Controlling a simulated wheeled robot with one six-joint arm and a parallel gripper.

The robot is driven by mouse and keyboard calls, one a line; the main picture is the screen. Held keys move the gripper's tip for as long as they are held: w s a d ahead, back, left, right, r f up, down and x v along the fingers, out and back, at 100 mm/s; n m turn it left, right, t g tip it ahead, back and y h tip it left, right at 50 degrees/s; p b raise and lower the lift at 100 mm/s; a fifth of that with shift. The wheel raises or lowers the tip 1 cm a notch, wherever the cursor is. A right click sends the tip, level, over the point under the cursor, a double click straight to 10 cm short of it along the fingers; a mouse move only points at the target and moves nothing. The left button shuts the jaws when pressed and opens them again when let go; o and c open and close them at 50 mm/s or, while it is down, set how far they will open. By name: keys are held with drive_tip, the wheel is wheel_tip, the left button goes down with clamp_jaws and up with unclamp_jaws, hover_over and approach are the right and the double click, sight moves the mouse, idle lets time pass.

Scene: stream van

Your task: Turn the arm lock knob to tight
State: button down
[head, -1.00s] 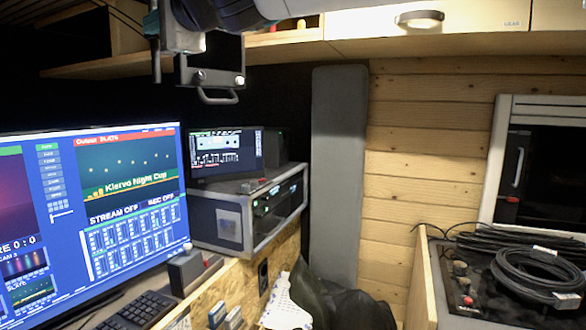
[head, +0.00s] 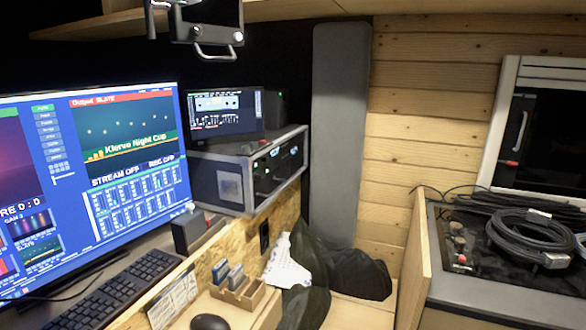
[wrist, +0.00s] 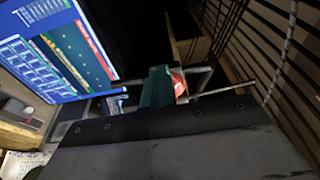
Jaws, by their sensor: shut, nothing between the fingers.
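In the wrist view a teal piece (wrist: 158,88) and a red piece with a pale mark (wrist: 180,84) sit close together just past a dark plate edge. I cannot tell whether either belongs to the arm lock knob; no knob shows clearly. My gripper (wrist: 193,90) shows only in part, as thin metal bars beside the red piece. It is shut and empty. In the head view a black plate with a bent metal bar (head: 215,54) hangs at the top edge, cut off by the frame. What lies above it is hidden.
A large monitor (head: 130,140) and a keyboard (head: 125,290) stand at the left. A rack case (head: 225,180) carries a small screen (head: 225,112). Coiled cable (head: 530,240) lies on the right-hand counter. A grey pad (head: 340,130) stands against the wooden wall.

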drive_tip(key=shift+r, duration=0.8)
drive_tip(key=v, duration=0.6)
drive_tip(key=shift+s+a, duration=0.3)
idle(0.3)
